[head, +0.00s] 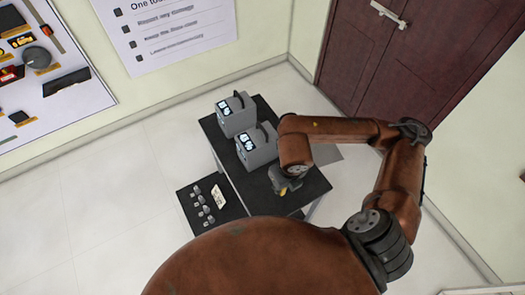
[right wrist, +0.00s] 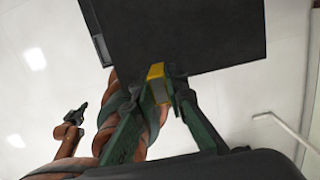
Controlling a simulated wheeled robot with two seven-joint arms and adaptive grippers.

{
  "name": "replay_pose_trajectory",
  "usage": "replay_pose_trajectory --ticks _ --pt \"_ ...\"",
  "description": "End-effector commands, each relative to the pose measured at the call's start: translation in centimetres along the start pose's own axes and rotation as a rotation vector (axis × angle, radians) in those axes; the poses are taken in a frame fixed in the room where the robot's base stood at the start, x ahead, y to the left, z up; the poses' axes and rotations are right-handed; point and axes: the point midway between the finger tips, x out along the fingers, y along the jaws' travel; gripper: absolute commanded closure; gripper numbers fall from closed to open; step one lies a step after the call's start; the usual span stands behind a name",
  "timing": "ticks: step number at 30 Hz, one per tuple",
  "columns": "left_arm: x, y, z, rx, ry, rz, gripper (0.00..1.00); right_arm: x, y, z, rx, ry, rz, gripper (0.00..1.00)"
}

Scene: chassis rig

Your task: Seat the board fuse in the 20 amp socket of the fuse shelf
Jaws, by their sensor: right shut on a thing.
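My right gripper (head: 284,187) is over the front right part of the black table in the head view. In the right wrist view its green fingers (right wrist: 160,96) are shut on a small yellow and grey piece, the board fuse (right wrist: 156,72). A low black board (head: 188,202), possibly the fuse shelf, lies left of the table with several small grey pieces and a pale label. Its ratings are too small to read, so I cannot pick out the 20 amp socket. My left gripper (right wrist: 75,116) appears small at the left of the right wrist view; its jaws are unclear.
Two grey boxes (head: 236,115) (head: 256,152) with lit faces and dark handles stand on the black table (head: 315,184). A large dark panel (right wrist: 190,35) lies beyond the fuse in the right wrist view. Floor (head: 120,205) is clear at left; a dark red door (head: 425,60) stands behind.

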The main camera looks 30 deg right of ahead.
Motion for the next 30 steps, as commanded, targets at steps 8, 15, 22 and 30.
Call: replay_pose_trajectory --ticks 8,15,22,30 --pt "0.0 0.0 0.0 0.0 0.0 0.0 1.0 -0.2 0.1 -0.1 -0.035 0.0 0.004 1.0" --pt "0.0 0.0 0.0 0.0 0.0 0.0 1.0 0.0 0.1 0.9 -0.307 0.0 0.037 1.0" --pt "0.0 0.0 0.0 0.0 0.0 0.0 1.0 0.1 0.1 2.3 -0.672 0.001 0.082 1.0" --pt "0.0 0.0 0.0 0.0 0.0 0.0 1.0 0.2 0.2 3.9 -1.108 0.0 0.135 1.0"
